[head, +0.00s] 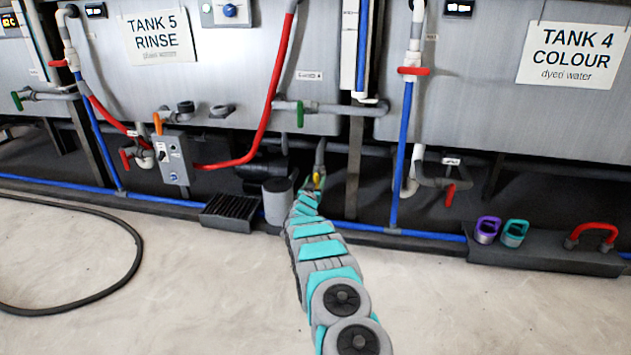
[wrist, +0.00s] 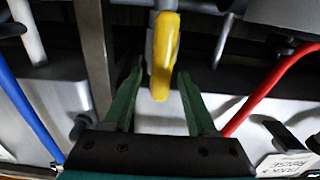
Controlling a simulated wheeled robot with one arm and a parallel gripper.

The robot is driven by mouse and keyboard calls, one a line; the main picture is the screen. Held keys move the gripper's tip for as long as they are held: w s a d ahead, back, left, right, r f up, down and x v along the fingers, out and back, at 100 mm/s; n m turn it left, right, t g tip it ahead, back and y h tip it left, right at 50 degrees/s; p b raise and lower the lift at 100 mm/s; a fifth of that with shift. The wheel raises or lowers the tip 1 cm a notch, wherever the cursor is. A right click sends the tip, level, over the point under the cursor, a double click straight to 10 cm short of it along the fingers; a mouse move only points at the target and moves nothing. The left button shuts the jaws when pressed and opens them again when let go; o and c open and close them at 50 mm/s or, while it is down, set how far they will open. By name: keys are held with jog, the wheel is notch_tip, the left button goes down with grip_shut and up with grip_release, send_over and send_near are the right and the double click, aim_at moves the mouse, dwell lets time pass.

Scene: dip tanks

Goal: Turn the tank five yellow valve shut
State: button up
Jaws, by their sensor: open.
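The yellow valve handle (head: 318,181) shows small at the far end of my arm in the head view, under the right part of tank five (head: 215,85), on a grey pipe. In the wrist view the yellow handle (wrist: 163,62) hangs from the top middle, its rounded end between my two green fingers. My gripper (wrist: 159,75) is open, with a visible gap on each side of the handle. I cannot tell how deep the handle sits between the fingers. In the head view my gripper is mostly hidden by my arm.
A grey cylinder (head: 277,200) and a black slotted box (head: 229,213) stand left of my arm. A grey post (head: 354,170) and blue pipe (head: 402,150) stand right. A green-handled valve (head: 299,113) is above. A hose (head: 120,290) lies on the open floor at left.

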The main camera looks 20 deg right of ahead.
jog(key=shift+w+d+r, duration=0.1)
jog(key=shift+w+d, duration=0.1)
jog(key=shift+w, duration=0.2)
jog(key=shift+c, duration=0.4)
grip_shut()
